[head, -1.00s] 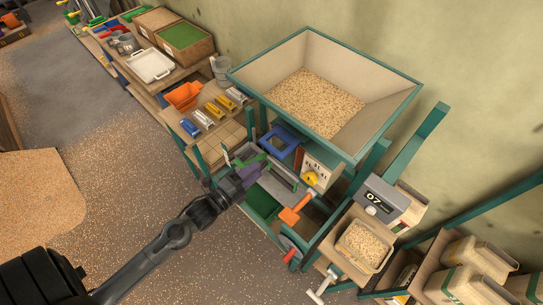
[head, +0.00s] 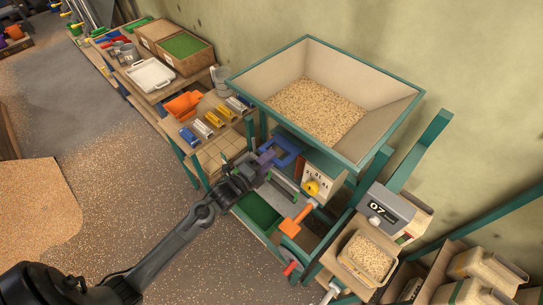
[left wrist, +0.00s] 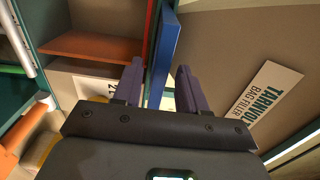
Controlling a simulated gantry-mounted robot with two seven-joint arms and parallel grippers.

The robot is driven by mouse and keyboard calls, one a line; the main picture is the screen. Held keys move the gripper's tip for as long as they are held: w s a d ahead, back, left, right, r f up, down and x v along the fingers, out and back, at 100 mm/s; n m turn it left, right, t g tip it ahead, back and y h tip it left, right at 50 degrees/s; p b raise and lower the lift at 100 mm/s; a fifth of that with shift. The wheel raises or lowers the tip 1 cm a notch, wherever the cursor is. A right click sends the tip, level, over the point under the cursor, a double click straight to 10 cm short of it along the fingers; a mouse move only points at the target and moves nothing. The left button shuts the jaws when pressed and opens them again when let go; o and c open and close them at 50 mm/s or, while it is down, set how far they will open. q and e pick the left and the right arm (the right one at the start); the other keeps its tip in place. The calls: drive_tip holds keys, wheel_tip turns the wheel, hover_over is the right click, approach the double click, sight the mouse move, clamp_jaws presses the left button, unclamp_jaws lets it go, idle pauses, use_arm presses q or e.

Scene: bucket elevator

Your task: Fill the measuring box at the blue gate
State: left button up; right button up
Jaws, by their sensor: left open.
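The blue gate (head: 284,150) is a blue frame under the hopper (head: 318,105), which holds pale grain. My left gripper (head: 264,162) is open, its purple fingers at the near left side of the gate. In the left wrist view, a blue plate (left wrist: 165,50) shows between the spread fingers of my left gripper (left wrist: 158,85); I cannot tell whether they touch it. A beige box (head: 318,178) with printed figures and a yellow knob stands just right of the gate. I cannot tell which thing is the measuring box. My right gripper is not in view.
An orange handle (head: 295,220) sticks out below the yellow knob. A tray of grain (head: 367,254) stands by a display reading 07 (head: 380,210). A bench with an orange bin (head: 184,104) and several small coloured scoops is at left. Green posts flank the gate.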

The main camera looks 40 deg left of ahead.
use_arm(q)
drive_tip(key=shift+w+d, duration=0.1)
drive_tip(key=shift+w, duration=0.7)
clamp_jaws()
